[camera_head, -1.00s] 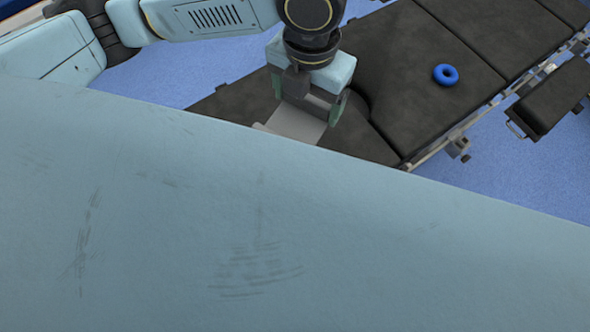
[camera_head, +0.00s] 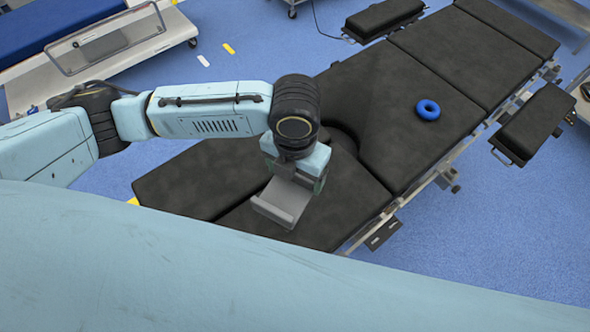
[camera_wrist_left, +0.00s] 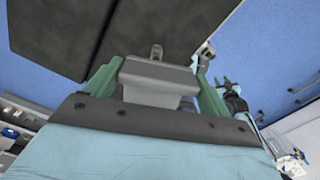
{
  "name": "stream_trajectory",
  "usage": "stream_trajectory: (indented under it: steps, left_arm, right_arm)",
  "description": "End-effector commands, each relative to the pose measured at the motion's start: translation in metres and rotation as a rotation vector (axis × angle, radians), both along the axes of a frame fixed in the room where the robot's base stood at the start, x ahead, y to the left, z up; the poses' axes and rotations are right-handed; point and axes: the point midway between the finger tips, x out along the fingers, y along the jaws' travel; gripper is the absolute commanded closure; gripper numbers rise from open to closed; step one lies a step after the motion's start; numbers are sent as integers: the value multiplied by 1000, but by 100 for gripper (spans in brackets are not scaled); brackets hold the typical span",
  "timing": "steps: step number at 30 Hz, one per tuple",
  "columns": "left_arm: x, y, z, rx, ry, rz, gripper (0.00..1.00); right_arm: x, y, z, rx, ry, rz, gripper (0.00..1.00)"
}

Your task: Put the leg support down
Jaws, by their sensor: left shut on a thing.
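The leg end of the operating table has two black pads, one on the left (camera_head: 200,180) and one on the right (camera_head: 335,205). I cannot tell which of them is the leg support. My left gripper (camera_head: 290,196) hangs over the right pad near the gap between them. It is shut on a grey block with a flat plate (camera_head: 280,206). In the left wrist view, the block (camera_wrist_left: 155,80) sits between the green fingers, with dark pads (camera_wrist_left: 130,30) beyond. How the block joins the pads is hidden.
A blue ring (camera_head: 428,109) lies on the table's middle pad. Black armrests stand beside the table, at the right (camera_head: 535,124) and at the top (camera_head: 384,17). A bed (camera_head: 122,45) stands at upper left. Blue floor is open at lower right.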

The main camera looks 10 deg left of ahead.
Motion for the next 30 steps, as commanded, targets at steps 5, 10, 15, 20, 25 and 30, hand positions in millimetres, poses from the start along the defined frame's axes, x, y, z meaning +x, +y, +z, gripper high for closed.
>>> stream_trajectory:
  steps: [5, 10, 15, 20, 25, 30]
  left_arm:
    - [0, 0, -5, 0, 0, 0, 46]
    - [0, 0, -10, 0, 0, 0, 46]
    - [0, 0, -11, -1, 0, 0, 46]
    - [0, 0, -12, 0, 0, 0, 0]
    - [0, 0, -11, 0, 0, 0, 0]
    - [0, 0, -1, -1, -2, 1, 0]
  right_arm:
    - [1, 0, -1, 0, -1, 0, 64]
    - [1, 0, -2, 0, -1, 0, 64]
    - [1, 0, -2, 0, -2, 0, 64]
    - [1, 0, -2, 0, -2, 0, 64]
    - [1, 0, -2, 0, -2, 0, 64]
    - [1, 0, 0, 0, -2, 0, 64]
